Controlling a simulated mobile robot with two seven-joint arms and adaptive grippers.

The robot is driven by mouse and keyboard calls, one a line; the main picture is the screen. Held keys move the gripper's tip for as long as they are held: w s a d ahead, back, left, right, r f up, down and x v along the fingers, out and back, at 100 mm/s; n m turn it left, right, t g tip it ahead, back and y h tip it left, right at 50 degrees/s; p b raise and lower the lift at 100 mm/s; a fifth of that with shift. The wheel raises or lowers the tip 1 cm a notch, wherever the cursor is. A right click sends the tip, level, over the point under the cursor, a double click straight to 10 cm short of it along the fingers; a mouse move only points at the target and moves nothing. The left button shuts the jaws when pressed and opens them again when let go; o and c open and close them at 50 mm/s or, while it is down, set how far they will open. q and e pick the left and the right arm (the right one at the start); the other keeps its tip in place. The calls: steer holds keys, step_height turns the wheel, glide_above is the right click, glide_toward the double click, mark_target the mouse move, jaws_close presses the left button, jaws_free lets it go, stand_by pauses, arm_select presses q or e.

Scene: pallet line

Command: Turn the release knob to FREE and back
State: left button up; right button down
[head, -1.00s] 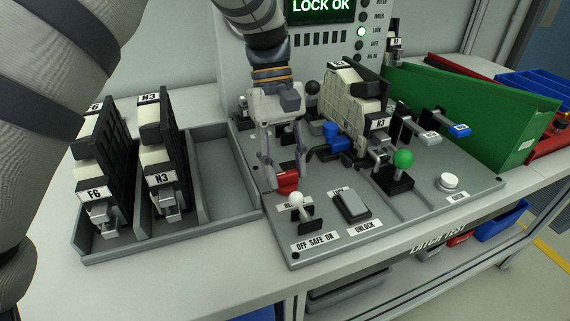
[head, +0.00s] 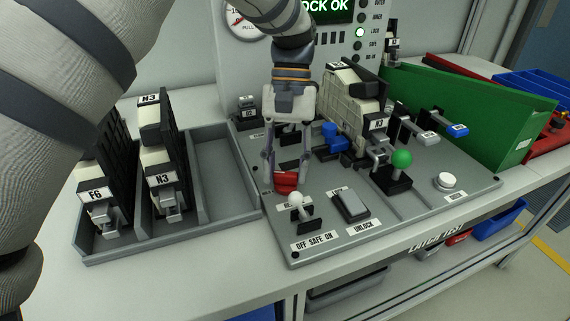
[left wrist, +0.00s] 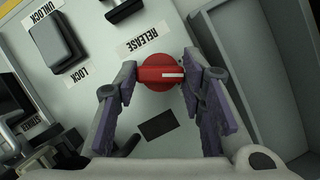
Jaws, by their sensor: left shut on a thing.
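The red release knob (head: 286,182) sits on the grey panel, partly covered by my fingers. In the left wrist view the knob (left wrist: 158,72) is round with a raised bar, and its white mark lies nearly level, toward the right finger. The RELEASE label (left wrist: 143,39) is beside it. My left gripper (head: 285,178) comes down from above, with one finger on each side of the knob. It is shut on the knob. No FREE marking can be read. My right gripper is not in view.
A white-tipped toggle (head: 296,200) and a LOCK/UNLOCK rocker (head: 351,207) stand close to the knob. A green-ball lever (head: 401,160) and a module N3 (head: 350,105) are to the right. A tray (head: 240,205) with labelled modules is left. The display (head: 330,10) reads OCK OK, partly covered.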

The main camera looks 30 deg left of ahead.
arm_select(q)
steer(key=m+y, duration=0.1)
steer(key=m, duration=0.2)
steer(key=m+y, duration=0.1)
steer(key=m, duration=0.2)
steer(key=shift+d, duration=0.2)
steer(key=shift+m+y, duration=0.3)
steer(key=o, duration=1.1)
steer(key=shift+o, duration=0.2)
steer(key=v, duration=1.2)
steer(key=shift+f, duration=0.15)
